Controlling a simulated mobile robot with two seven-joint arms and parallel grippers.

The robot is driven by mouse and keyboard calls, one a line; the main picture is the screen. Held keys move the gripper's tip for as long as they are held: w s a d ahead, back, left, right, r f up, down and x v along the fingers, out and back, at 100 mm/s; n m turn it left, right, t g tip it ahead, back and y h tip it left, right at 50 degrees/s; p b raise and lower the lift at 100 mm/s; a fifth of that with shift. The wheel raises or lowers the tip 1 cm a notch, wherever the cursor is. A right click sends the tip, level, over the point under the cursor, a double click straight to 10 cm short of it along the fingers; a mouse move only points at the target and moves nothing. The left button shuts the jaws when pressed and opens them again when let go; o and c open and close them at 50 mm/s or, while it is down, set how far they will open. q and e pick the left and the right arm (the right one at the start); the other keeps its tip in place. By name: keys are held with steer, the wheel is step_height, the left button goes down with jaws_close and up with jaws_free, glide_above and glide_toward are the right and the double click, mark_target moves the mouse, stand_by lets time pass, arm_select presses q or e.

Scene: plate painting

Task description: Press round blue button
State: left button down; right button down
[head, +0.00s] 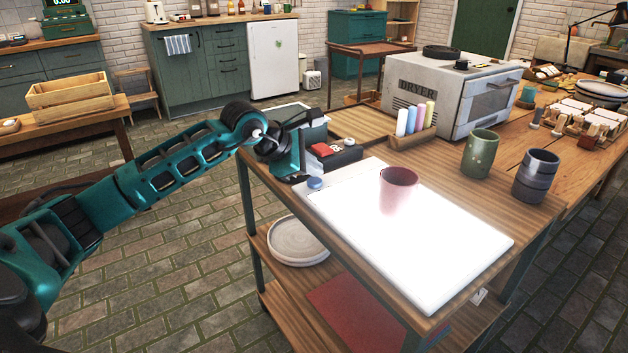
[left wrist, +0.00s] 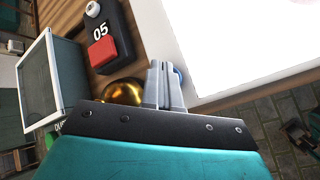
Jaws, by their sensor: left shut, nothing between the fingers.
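The round blue button (head: 315,183) sits at the left corner of a bright white panel (head: 440,255) on the wooden table. My left gripper (head: 297,178) is shut and empty, pointing down just left of the button in the head view. In the left wrist view its closed grey fingers (left wrist: 163,86) cover most of the button; a thin blue edge (left wrist: 180,76) shows beside them, at the edge of the white panel (left wrist: 235,40). I cannot tell whether the fingertips touch the button. My right gripper is out of view.
A dark device with a red button (left wrist: 102,50) and "05" display stands close by. A gold rounded object (left wrist: 122,92) lies beside the fingers. A pink translucent cup (head: 398,190) stands on the panel. Beyond are a chalk holder (head: 412,138), a dryer (head: 440,95) and two mugs.

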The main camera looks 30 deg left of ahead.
mark_target(311, 183)
arm_select(q)
steer(key=shift+f+b, duration=0.45)
steer(key=shift+f, duration=0.05)
stand_by(0.4)
steer(key=shift+r, duration=0.1)
steer(key=shift+r+p, duration=0.6)
steer(key=shift+r, duration=0.25)
step_height(311, 183, up, 6)
steer(key=p, duration=0.4)
steer(key=shift+s, duration=0.1)
stand_by(0.4)
